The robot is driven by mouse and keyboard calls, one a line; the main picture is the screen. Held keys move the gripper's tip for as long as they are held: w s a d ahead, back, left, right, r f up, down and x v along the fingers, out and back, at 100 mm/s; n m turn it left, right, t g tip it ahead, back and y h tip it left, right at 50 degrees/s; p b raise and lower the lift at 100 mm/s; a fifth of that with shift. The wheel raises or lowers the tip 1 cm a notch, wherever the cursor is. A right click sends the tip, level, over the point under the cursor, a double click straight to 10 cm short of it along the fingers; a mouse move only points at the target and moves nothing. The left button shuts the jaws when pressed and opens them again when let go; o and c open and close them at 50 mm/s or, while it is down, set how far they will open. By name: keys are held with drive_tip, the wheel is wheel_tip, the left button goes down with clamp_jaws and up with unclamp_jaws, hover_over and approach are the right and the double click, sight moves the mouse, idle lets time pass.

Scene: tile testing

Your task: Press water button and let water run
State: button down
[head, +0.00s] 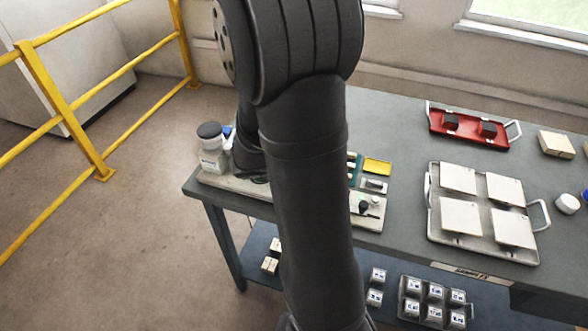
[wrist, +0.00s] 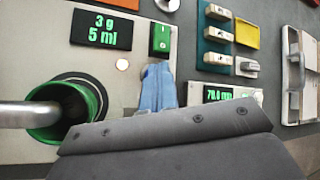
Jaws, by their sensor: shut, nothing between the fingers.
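In the wrist view, the green button (wrist: 160,39) with a small white mark sits on a pale panel (wrist: 190,60). My gripper (wrist: 158,68) is shut, with its blue fingers just below the button; I cannot tell whether they touch it. A black display (wrist: 101,29) left of the button reads "3 g" and "5 ml" in green. A green-rimmed round cup (wrist: 64,110) is at the left, with a metal pipe (wrist: 25,115) across it. No running water is visible. In the head view, my arm hides the button and the gripper's tips.
A second display (wrist: 217,93) and a green board with several switches (wrist: 218,33) lie to the right. A tray of pale tiles (head: 432,230) and a red tray (head: 440,125) are further right.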

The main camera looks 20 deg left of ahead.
drive_tip(key=shift+r, duration=0.85)
drive_tip(key=shift+r, duration=2.5)
drive_tip(key=shift+r, duration=1.9)
